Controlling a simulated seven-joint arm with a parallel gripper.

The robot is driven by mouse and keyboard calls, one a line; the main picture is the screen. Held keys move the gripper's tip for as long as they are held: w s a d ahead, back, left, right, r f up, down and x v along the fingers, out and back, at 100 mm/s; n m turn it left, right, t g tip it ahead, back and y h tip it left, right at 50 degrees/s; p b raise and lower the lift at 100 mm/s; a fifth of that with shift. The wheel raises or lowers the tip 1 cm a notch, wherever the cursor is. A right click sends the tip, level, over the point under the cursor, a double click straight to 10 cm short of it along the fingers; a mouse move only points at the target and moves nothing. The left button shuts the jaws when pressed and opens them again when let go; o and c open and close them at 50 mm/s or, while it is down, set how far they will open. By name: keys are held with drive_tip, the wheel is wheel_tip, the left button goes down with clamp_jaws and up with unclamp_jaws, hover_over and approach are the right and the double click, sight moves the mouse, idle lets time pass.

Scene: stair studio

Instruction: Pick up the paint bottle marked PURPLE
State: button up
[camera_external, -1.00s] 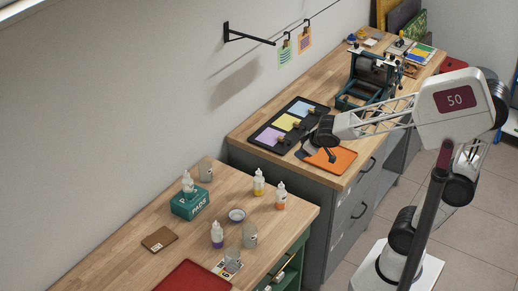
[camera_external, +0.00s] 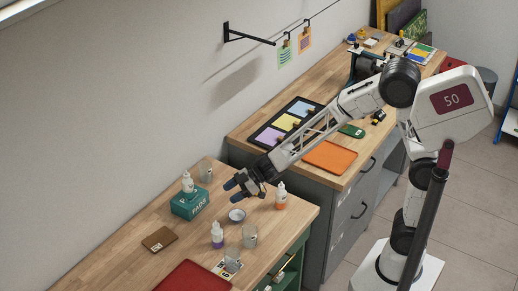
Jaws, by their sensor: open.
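The purple paint bottle (camera_external: 217,236) is a small white bottle with a purple lower band. It stands upright on the near wooden table; its lettering is too small to read. My gripper (camera_external: 233,190) is open and empty above the same table, up and to the right of the purple bottle in the picture and apart from it. An orange-banded bottle (camera_external: 280,197) stands to the right of my gripper. Another white bottle (camera_external: 187,183) stands at the teal box. My gripper hides the spot of the yellow-banded bottle.
A small bowl (camera_external: 237,215), a clear jar (camera_external: 249,237) and a glass (camera_external: 232,260) stand close around the purple bottle. A teal box (camera_external: 190,204), another jar (camera_external: 206,170), a brown block (camera_external: 159,239) and a red tray (camera_external: 190,279) are on the table too.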

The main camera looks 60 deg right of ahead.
sight(216, 226)
drive_tip(key=a+f+g+y, duration=0.1)
drive_tip(key=a, duration=0.1)
drive_tip(key=s+a+f+n+g+y, duration=0.1)
drive_tip(key=a+f, duration=0.1)
drive_tip(key=s+a+f+n+g, duration=0.1)
drive_tip(key=a+g, duration=0.1)
drive_tip(key=shift+s+a+f+y, duration=0.2)
drive_tip(key=shift+a+f+y, duration=0.15)
drive_tip(key=shift+a+y, duration=0.05)
drive_tip(key=shift+x, duration=1.25)
drive_tip(key=shift+w, duration=0.1)
drive_tip(key=shift+x, duration=2.6)
drive_tip(key=shift+f, duration=0.15)
clamp_jaws()
